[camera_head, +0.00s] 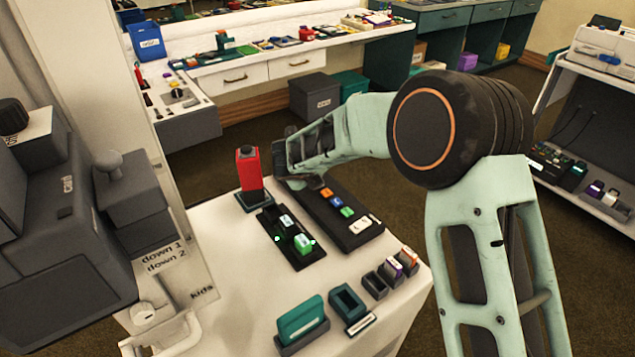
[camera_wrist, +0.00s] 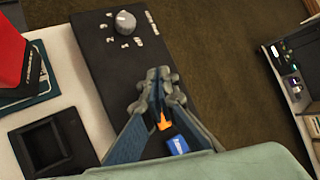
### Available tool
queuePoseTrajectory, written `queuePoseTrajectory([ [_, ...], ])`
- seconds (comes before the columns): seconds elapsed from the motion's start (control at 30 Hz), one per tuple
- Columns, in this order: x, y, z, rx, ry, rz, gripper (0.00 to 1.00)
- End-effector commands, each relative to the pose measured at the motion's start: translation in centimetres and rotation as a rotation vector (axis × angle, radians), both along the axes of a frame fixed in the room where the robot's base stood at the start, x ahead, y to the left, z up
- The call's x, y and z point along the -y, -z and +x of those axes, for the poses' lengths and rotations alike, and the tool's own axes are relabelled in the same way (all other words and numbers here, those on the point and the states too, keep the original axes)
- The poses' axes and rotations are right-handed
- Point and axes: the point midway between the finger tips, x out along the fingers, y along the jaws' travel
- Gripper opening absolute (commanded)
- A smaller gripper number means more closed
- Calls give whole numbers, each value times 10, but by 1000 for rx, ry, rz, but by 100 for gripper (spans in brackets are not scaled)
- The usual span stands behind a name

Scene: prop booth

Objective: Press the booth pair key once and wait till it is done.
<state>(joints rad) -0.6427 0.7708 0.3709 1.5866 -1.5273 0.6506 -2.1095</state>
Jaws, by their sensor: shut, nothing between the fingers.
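A long black key panel (camera_head: 340,222) lies on the white counter. It carries an orange key (camera_head: 326,192), a blue key (camera_head: 334,201), a green key (camera_head: 347,212) and a white key (camera_head: 362,225). I cannot read which one is the pair key. My gripper (camera_head: 317,182) is shut and empty over the panel's far end. In the wrist view its fingertips (camera_wrist: 161,85) are together, with the orange key (camera_wrist: 164,121) partly hidden behind them. The blue key (camera_wrist: 177,145) shows just below. Whether the fingers touch the panel cannot be told.
A grey knob (camera_wrist: 126,22) with numbers sits on the panel's far end. A red block (camera_head: 249,170) stands left on a teal base. A black slotted tray (camera_head: 307,252) holds a lit green block. Teal and small dark holders (camera_head: 350,305) stand at the front.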

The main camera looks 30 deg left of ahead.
Motion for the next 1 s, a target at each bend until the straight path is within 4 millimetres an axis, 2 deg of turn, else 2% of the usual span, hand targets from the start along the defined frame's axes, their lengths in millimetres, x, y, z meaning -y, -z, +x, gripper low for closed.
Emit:
queuePoseTrajectory([
  [0.17, 0, -6, 0, 1, -1, 1, 0],
  [0.6, 0, -50, 0, 1, 0, -1, 0],
  [1.0, 0, -50, 0, 0, 0, 0, 0],
])
